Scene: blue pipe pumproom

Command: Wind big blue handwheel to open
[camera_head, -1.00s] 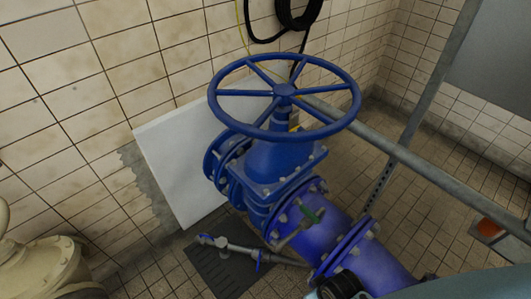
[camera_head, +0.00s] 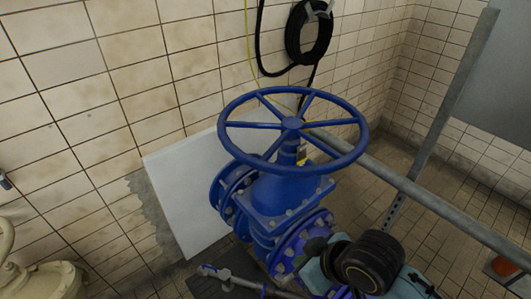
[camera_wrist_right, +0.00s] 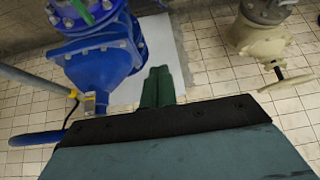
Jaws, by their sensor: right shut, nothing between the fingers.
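The big blue handwheel (camera_head: 291,124) lies nearly level on top of a blue gate valve (camera_head: 285,190), its several spokes meeting at a central hub. In the right wrist view, part of the handwheel rim (camera_wrist_right: 37,138) shows at the left, beside the valve body (camera_wrist_right: 100,60). My right gripper (camera_wrist_right: 158,75) has its green fingers together and empty, apart from the rim. In the head view my right arm comes in low at the right, below the handwheel, covering part of the blue pipe. My left gripper is out of view.
A grey rail (camera_head: 400,183) runs behind the valve toward the right, joined to an upright post (camera_head: 440,110). A white panel (camera_head: 185,200) leans on the tiled wall behind. A black hose coil (camera_head: 309,32) hangs above.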

